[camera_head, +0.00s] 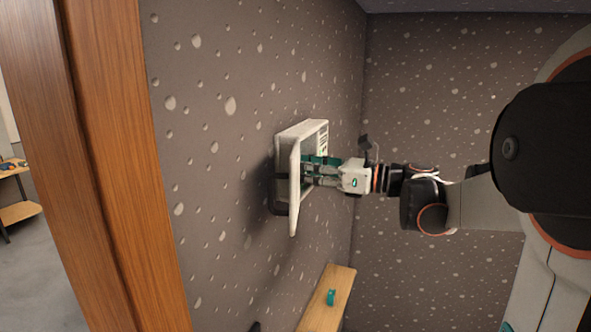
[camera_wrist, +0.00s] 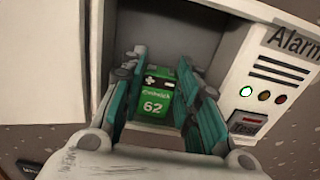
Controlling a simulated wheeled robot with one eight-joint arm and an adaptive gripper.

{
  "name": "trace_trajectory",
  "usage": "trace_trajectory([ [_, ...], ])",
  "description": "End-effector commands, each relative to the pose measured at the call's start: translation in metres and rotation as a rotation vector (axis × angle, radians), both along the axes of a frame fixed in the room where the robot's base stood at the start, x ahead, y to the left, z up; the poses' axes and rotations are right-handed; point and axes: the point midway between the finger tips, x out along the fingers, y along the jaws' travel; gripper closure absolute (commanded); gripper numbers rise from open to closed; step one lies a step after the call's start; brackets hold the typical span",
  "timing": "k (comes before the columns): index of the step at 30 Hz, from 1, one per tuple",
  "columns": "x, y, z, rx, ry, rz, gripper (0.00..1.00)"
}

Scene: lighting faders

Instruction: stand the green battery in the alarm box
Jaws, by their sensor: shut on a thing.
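The white alarm box (camera_head: 318,133) is on the speckled wall, its front door swung open; in the wrist view its label and front panel (camera_wrist: 262,70) are at the right. My gripper (camera_head: 312,170) reaches into its opening from the right. In the wrist view my gripper (camera_wrist: 162,66) is shut on the green battery (camera_wrist: 155,95), which is marked "62" and has plus and minus signs. The battery looks upright within the dark compartment. Whether its base touches the compartment floor is hidden. In the head view, the fingers and box hide the battery.
A wooden shelf (camera_head: 340,281) below the box carries a small teal object (camera_head: 331,297). The open box door (camera_head: 294,190) stands close to my fingers. A wooden post (camera_head: 120,150) is at the left. Indicator lights (camera_wrist: 264,95) and a small display (camera_wrist: 248,123) sit on the panel.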

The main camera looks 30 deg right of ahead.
Motion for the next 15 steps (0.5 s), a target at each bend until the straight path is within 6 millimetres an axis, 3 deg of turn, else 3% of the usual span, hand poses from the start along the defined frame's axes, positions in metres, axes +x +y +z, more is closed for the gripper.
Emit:
trace_trajectory([
  [1, 0.0001, -0.0001, -0.0015, 0.0, 0.0, 0.0, 0.66],
  [3, 0.0001, -0.0001, -0.0009, 0.0, 0.0, 0.0, 0.51],
  [15, 0.0, -0.0001, 0.0019, 0.0, 0.0, 0.0, 0.51],
])
